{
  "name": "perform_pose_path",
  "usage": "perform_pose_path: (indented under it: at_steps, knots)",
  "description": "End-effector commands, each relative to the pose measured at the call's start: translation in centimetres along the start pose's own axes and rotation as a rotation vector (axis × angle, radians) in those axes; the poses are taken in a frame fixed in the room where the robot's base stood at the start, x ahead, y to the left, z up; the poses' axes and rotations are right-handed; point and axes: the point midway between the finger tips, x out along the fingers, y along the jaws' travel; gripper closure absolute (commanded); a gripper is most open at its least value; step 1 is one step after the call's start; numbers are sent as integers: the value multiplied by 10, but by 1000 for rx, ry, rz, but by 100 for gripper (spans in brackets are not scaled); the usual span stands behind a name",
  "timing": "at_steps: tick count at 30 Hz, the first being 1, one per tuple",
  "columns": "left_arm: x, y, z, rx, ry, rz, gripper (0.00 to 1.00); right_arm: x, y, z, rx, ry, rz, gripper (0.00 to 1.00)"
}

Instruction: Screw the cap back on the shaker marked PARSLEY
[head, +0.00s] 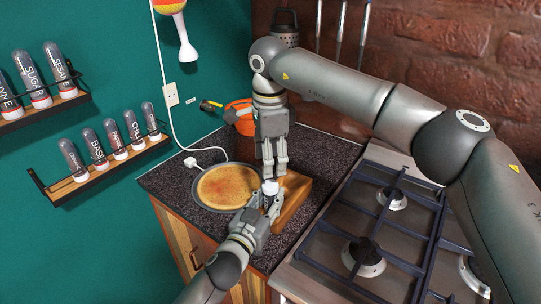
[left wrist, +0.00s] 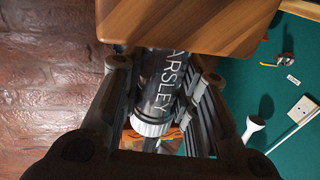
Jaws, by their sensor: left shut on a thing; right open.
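The PARSLEY shaker (left wrist: 163,85) is a dark, clear-walled cylinder with white lettering, held between the fingers of my left gripper in the left wrist view. A white ribbed cap or collar (left wrist: 151,127) is at its end; I cannot tell how tightly it sits. In the head view my left gripper (head: 264,204) is shut on the shaker, whose white top (head: 270,187) shows. My right gripper (head: 269,174) points down just above that white top, its fingers open. I cannot tell whether its fingertips touch it. The shaker's body is mostly hidden by my left fingers in the head view.
A wooden box or block (head: 292,200) stands close to the right of the grippers. A round pan (head: 226,208) with a flat cake is at the left. The gas stove (head: 330,245) lies to the right. Wall racks (head: 116,162) hold several labelled shakers. An orange pot (head: 243,122) stands behind.

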Motion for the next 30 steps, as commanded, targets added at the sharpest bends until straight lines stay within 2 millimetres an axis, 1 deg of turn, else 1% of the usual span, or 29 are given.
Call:
perform_pose_path:
  at_steps: [3, 8, 12, 21, 23, 26, 30]
  knots:
    - [0, 0, 1, 0, -2, 0, 100, -1, 0, -1, -145, -3, -6, 48]
    - [0, 0, 1, 0, -2, 0, 100, -2, 0, -1, -257, -5, -10, 48]
    - [0, 0, 1, 0, -2, 0, 100, -3, 0, -1, -286, -5, -11, 48]
    - [0, 0, 1, 0, -2, 0, 100, -2, 0, -1, -285, -5, -11, 48]
    - [0, 0, 1, 0, -2, 0, 100, 2, 0, -1, -284, -6, -10, 48]
    - [0, 0, 1, 0, -2, 0, 100, 12, 0, -1, -284, -6, -8, 48]
    - [0, 0, 1, 0, -2, 0, 100, 34, 0, -1, -284, -6, -7, 48]
